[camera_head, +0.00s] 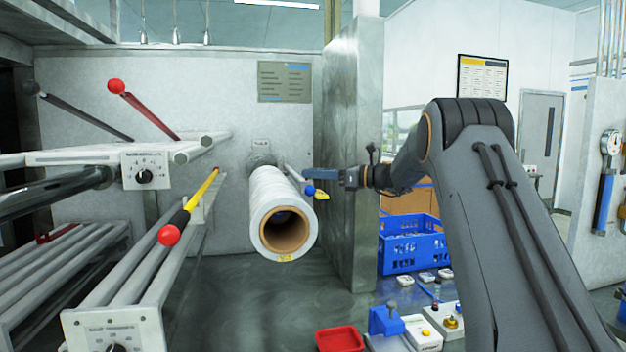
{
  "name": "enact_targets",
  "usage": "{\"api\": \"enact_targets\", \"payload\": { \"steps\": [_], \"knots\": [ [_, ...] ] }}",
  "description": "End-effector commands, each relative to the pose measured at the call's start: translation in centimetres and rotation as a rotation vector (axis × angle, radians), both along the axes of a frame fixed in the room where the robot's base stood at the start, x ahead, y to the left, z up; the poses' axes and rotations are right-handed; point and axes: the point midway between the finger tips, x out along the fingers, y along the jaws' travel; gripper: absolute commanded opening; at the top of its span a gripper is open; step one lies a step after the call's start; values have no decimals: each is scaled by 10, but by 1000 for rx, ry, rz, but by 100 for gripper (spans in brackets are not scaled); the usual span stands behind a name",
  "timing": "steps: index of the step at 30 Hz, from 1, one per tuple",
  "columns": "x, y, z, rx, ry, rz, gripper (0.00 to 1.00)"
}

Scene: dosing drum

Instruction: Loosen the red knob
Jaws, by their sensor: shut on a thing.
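Two red ball knobs show on the machine at the left. One red knob (116,86) tops a red lever on the upper frame. The other red knob (169,235) ends a yellow and black lever (201,194) on the lower frame. My gripper (308,175) is well to the right of both, just right of the large white roll (275,210). It is shut at the end of a pale rod (293,174) with a blue ball (310,190) and a yellow tip (322,196). The exact contact is too small to see.
The roll juts out between the levers and my gripper. A steel pillar (352,150) stands behind my gripper. A black-ended lever (85,115) is at the upper left. A blue crate (412,246), a red tray (340,339) and small boxes are at the lower right.

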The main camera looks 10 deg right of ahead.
Motion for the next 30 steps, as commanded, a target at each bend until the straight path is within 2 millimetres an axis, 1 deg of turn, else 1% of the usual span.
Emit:
{"api": "enact_targets", "payload": {
  "steps": [1,6,15,30],
  "knots": [
    [2,-1,-2,-1,-2,30,0],
    [4,-2,-2,0,-3,122,0],
    [7,-3,-1,1,-1,232,0],
    [7,-2,2,2,-2,296,0]
  ]
}}
